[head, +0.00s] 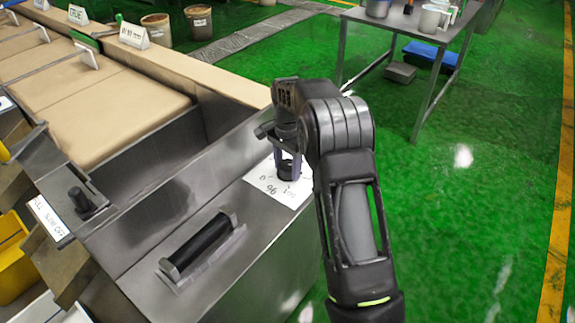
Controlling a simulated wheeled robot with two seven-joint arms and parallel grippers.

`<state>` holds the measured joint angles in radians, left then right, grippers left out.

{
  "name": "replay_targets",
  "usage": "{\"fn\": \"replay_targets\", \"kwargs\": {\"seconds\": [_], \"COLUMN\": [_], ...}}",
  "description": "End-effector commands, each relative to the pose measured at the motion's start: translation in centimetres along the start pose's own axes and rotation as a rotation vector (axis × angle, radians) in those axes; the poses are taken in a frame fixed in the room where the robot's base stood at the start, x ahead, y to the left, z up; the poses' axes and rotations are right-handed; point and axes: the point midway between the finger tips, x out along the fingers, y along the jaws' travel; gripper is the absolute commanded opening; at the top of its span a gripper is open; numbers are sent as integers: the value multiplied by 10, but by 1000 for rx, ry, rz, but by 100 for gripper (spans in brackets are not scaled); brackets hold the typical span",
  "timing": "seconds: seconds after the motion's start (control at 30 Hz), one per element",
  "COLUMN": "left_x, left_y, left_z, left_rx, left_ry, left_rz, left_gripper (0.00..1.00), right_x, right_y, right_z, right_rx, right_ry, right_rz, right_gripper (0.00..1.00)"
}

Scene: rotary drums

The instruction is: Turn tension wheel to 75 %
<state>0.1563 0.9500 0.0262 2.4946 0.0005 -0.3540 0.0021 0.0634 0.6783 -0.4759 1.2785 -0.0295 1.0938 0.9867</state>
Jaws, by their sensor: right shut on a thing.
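The tension wheel is a small dark knob (288,170) on top of the grey metal machine housing at the centre of the head view. A white dial card (270,187) with printed numbers lies around its base; part of the scale is hidden by my gripper. My right gripper (287,158) points down over the card and is shut on the wheel. The wheel's pointer and setting cannot be read. My left gripper is not in view.
A black bar handle (201,243) is on the housing in front of the dial. A tan conveyor belt (130,105) runs at the left. A metal table (400,27) with cups stands at the back right. Green floor is clear at the right.

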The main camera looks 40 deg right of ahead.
Motion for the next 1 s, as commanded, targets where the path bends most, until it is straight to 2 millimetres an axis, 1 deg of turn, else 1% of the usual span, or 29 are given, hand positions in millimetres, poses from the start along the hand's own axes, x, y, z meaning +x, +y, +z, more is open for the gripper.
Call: {"fn": "replay_targets", "kwargs": {"seconds": [0.2, 0.4, 0.63, 1.0], "left_x": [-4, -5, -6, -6], "left_y": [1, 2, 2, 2], "left_z": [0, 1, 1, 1], "left_rx": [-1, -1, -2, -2], "left_ry": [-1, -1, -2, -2], "left_rz": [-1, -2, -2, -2], "left_gripper": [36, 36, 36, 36], "right_x": [-2, -2, -1, -1], "right_y": [-2, -2, -2, -2], "right_z": [0, -1, -1, -1], "right_rx": [166, 268, 314, 317], "right_ry": [3, 2, 2, 2], "right_rz": [-2, -3, -3, -3], "right_gripper": [12, 12, 12, 12]}}
